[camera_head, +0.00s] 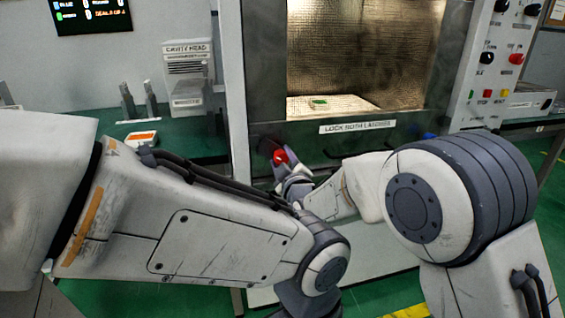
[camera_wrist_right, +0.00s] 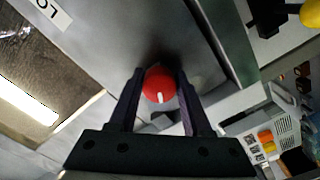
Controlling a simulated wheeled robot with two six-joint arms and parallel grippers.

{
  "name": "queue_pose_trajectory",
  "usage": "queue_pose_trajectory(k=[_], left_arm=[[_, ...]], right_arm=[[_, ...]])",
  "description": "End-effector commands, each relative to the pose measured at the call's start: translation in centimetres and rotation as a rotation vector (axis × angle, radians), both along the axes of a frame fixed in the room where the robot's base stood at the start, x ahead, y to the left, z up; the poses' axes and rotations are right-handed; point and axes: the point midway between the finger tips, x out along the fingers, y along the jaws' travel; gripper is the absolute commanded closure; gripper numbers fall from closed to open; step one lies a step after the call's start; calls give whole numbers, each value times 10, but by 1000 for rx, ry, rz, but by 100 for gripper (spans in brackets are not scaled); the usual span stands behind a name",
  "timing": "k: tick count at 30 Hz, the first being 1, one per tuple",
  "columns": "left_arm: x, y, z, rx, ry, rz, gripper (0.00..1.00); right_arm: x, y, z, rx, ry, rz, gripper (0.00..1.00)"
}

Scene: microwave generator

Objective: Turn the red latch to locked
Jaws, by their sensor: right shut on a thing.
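The red latch (camera_head: 280,157) is a round red knob at the lower left of the microwave chamber's front in the head view. In the right wrist view the red latch (camera_wrist_right: 160,84) shows a short white mark on its face, pointing toward the bottom of that picture. My right gripper (camera_head: 284,168) has its fingers on either side of the knob and is shut on it; the right wrist view shows both dark fingers (camera_wrist_right: 159,92) against its sides. My left arm crosses the lower left of the head view, and its gripper is not visible.
A blue knob (camera_head: 428,136) is at the chamber's lower right, partly hidden by my right arm. A "LOCK BOTH LATCHES" label (camera_head: 357,126) lies between. A control panel (camera_head: 492,75) stands right. An orange-topped block (camera_head: 142,138) lies on the green bench left. My arms nearly meet.

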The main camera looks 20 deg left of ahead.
Motion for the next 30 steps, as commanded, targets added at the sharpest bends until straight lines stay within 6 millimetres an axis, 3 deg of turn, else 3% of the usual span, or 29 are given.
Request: queue_pose_trajectory(k=[19, 20, 21, 30], left_arm=[[0, 0, -2, 0, 0, 0, 100], [0, 0, -2, 0, 0, 0, 100], [0, 0, -2, 0, 0, 0, 100], [0, 0, -2, 0, 0, 0, 100]], right_arm=[[0, 1, 4, 48, 22, 0, 100], [0, 1, 4, 48, 22, 0, 40], [0, 1, 4, 48, 22, 0, 24], [0, 0, 1, 43, 25, -1, 23]])
